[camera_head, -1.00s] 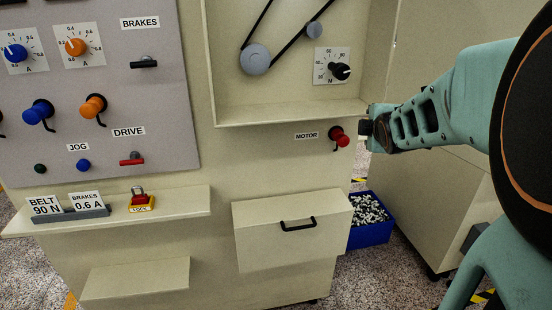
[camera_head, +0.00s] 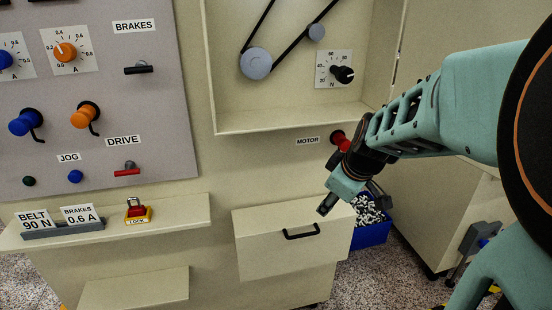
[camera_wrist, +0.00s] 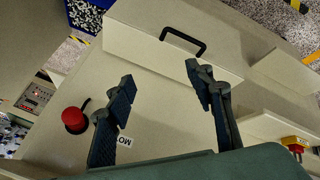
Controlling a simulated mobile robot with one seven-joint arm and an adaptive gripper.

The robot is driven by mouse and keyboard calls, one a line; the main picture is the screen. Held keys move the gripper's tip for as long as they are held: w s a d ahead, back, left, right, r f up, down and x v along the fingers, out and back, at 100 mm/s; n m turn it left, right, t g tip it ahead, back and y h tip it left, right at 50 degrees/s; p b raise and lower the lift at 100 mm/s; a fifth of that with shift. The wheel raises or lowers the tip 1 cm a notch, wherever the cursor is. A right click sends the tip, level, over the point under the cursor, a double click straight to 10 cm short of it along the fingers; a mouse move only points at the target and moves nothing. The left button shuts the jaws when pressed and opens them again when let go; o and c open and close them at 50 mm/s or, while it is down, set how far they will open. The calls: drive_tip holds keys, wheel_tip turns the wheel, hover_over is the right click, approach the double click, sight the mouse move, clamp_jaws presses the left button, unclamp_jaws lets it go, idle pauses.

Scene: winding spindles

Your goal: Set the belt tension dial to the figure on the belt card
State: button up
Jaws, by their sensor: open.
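The belt tension dial is a black knob (camera_head: 343,74) on a white scale plate marked N (camera_head: 323,56), inside the open recess below the belt pulleys. Its exact reading is too small to tell. The belt card (camera_head: 36,221) stands in a grey holder on the left shelf and reads "BELT 90 N". My gripper (camera_head: 352,203) is below and in front of the dial, in front of the cabinet near the lower drawer front. In the wrist view my gripper (camera_wrist: 160,80) has its two fingers spread apart with nothing between them.
A red motor knob (camera_head: 338,138) is just behind my wrist; it also shows in the wrist view (camera_wrist: 74,120). The recess floor ledge (camera_head: 290,117) lies below the dial. A drawer handle (camera_head: 301,235) and a blue bin (camera_head: 372,235) are low down.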

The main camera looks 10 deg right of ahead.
drive_tip(key=shift+m+g+y, duration=0.4)
drive_tip(key=shift+g+y, duration=0.1)
drive_tip(key=shift+y, duration=0.2)
drive_tip(key=shift+s+a+f, duration=0.2)
drive_tip(key=shift+s+a, duration=0.05)
drive_tip(key=shift+a, duration=0.4)
drive_tip(key=shift+s+a+f, duration=0.15)
drive_tip(key=shift+s+a, duration=0.1)
drive_tip(key=shift+a, duration=0.35)
drive_tip(key=shift+s+a+f, duration=0.2)
drive_tip(key=shift+s+a, duration=0.05)
drive_tip(key=shift+a, duration=0.4)
